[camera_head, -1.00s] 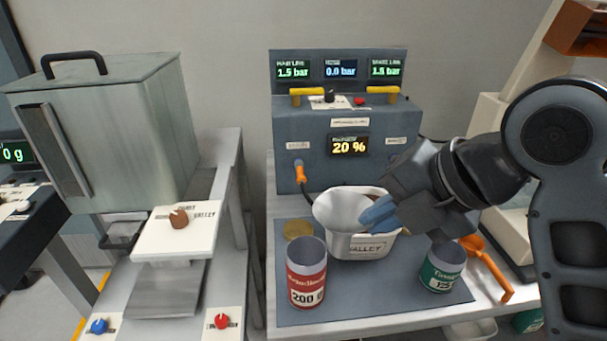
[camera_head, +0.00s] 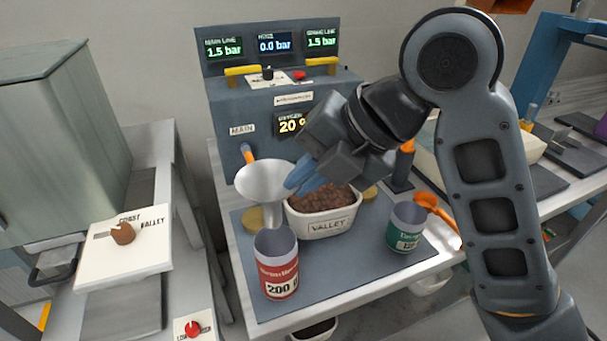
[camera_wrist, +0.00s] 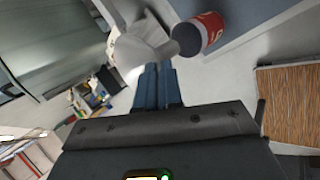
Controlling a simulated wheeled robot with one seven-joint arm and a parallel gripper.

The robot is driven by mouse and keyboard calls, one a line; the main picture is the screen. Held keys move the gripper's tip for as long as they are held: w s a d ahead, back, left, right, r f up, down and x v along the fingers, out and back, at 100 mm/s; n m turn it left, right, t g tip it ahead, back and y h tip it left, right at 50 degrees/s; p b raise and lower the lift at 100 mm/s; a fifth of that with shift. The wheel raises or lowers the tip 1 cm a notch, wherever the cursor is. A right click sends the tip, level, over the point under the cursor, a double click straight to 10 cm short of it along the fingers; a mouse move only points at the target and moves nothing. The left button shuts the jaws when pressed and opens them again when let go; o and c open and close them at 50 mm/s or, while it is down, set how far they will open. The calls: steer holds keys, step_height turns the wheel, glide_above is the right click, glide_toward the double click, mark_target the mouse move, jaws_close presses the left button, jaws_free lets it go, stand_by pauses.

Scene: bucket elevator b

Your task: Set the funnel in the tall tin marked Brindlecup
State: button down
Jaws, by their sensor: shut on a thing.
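My gripper (camera_head: 300,178) is shut on the rim of a pale grey metal funnel (camera_head: 264,182), held upright with its spout down. The red tall tin (camera_head: 278,275) stands on the mat, marked 200; its name is too small to read surely. The spout hangs just above and behind the tin's open mouth in the head view; I cannot tell whether it lines up. In the wrist view the fingers (camera_wrist: 157,85) meet the funnel (camera_wrist: 138,45), and the spout points toward the red tin (camera_wrist: 200,34). A shorter green tin (camera_head: 407,230) stands to the right.
A white bin marked VALLEY (camera_head: 327,225), full of brown granules, stands right behind the red tin. An orange scoop (camera_head: 436,207) lies right of the green tin. The grey-blue mat (camera_head: 345,275) is clear in front. A gauge panel (camera_head: 270,110) stands behind.

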step_height(320, 180, down, 11)
steer(key=b, duration=0.9)
steer(key=shift+b, duration=0.3)
steer(key=shift+r, duration=0.15)
steer(key=c, duration=1.2)
jaws_free()
steer(key=shift+r, duration=0.1)
step_height(320, 180, up, 8)
steer(key=p, duration=0.5)
steer(key=shift+p, duration=0.4)
